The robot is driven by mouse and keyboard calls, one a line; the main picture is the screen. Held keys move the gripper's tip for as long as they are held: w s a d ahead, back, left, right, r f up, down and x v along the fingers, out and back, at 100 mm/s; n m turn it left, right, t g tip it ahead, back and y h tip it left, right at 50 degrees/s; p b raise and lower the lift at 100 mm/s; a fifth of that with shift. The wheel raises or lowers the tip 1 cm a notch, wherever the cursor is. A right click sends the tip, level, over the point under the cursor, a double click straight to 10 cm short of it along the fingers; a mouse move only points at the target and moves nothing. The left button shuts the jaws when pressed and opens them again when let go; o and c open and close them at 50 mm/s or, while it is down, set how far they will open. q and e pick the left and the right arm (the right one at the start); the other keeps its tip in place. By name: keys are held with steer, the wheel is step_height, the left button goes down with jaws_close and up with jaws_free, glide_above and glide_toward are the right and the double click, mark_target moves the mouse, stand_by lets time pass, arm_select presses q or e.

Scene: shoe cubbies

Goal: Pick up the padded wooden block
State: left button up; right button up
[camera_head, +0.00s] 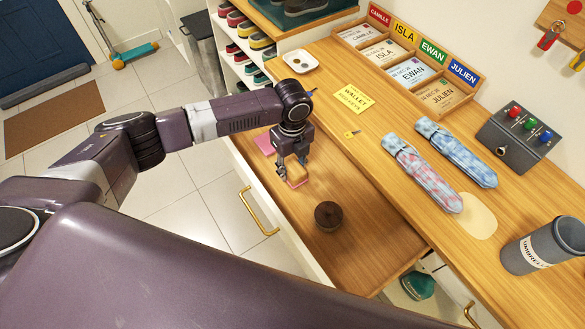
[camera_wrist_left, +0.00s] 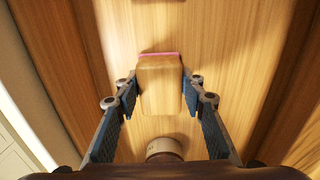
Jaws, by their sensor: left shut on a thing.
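The padded wooden block (camera_wrist_left: 160,88) is light wood with a pink pad along its far edge in the left wrist view. It sits between the two fingers of my left gripper (camera_wrist_left: 159,98), which is shut on it. In the head view my left gripper (camera_head: 291,172) points down into the open drawer, and the block (camera_head: 297,182) shows partly below its fingers. I cannot tell whether the block touches the drawer floor. My right gripper is not in view.
The open wooden drawer (camera_head: 355,255) also holds a dark brown round thing (camera_head: 328,215) and a pink thing (camera_head: 265,143). On the counter above are a yellow note (camera_head: 354,97), two patterned umbrellas (camera_head: 425,178) and a grey cup (camera_head: 540,248). The drawer walls stand close around.

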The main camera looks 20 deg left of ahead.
mark_target(292, 166)
arm_select(q)
step_height(292, 166, up, 20)
steer(key=shift+f+b, duration=0.25)
steer(key=shift+b, duration=0.05)
steer(key=o, duration=0.5)
steer(key=c, duration=0.3)
